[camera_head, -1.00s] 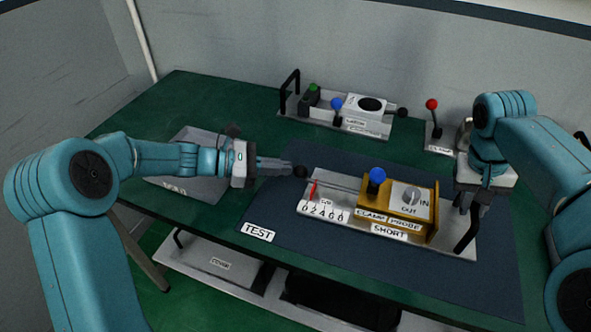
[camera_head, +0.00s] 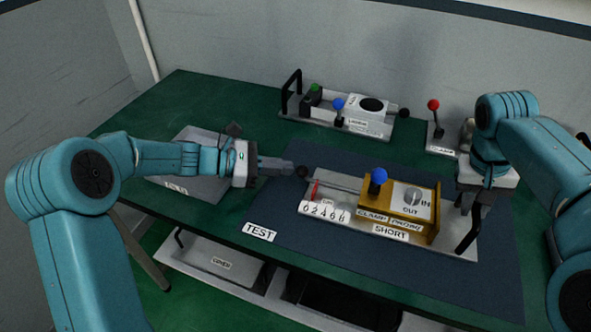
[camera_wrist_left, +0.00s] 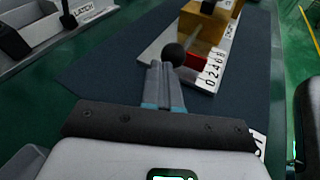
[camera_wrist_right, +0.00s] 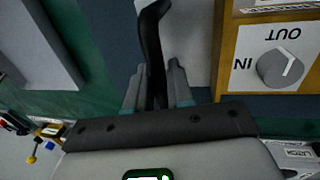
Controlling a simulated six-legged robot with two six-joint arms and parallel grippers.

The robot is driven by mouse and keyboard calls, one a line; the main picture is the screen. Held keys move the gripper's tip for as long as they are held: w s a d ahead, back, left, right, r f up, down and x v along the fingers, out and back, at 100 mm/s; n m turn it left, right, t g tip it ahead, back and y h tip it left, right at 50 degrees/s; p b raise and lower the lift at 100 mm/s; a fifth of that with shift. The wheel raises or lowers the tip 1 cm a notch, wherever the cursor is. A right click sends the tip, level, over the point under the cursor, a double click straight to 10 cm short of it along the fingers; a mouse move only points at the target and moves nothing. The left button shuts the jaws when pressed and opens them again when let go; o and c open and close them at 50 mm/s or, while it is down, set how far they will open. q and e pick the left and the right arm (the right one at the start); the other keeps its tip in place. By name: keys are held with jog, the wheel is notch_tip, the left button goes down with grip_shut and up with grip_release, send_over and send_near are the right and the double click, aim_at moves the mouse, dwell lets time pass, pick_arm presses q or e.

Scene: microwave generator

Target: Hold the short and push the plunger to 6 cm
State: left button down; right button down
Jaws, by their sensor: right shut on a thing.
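The short fixture (camera_head: 462,243) lies on the dark mat, with a yellow block (camera_head: 412,234) labelled CLAMP and PROBE and a blue-knobbed lever (camera_head: 377,178). Its plunger is a rod with a dark ball (camera_head: 302,171) at the left end. A red pointer (camera_head: 317,189) stands by the low-number end of the scale (camera_head: 325,211); the exact reading is unclear. My left gripper (camera_head: 287,167) is shut, its fingertips at the ball, which shows just ahead of them in the left wrist view (camera_wrist_left: 175,54). My right gripper (camera_wrist_right: 157,82) is shut on the fixture's black handle (camera_wrist_right: 152,35).
Behind stands a second fixture (camera_head: 325,120) with green and blue knobs and a black loop handle. A red-knobbed lever (camera_head: 434,105) stands at the back right. A grey tray (camera_head: 195,185) lies under my left arm. The mat's front is clear beside the TEST label (camera_head: 259,232).

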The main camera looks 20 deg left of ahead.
aim_at(296, 173)
pick_arm(q)
jog(key=shift+d, duration=0.2)
pick_arm(e)
jog(key=shift+a+f, duration=0.1)
pick_arm(q)
jog(key=shift+d, duration=0.7)
dwell(0.3)
jog(key=shift+d, duration=1.8)
jog(key=shift+a+r, duration=1.3)
jog(key=shift+r, duration=0.2)
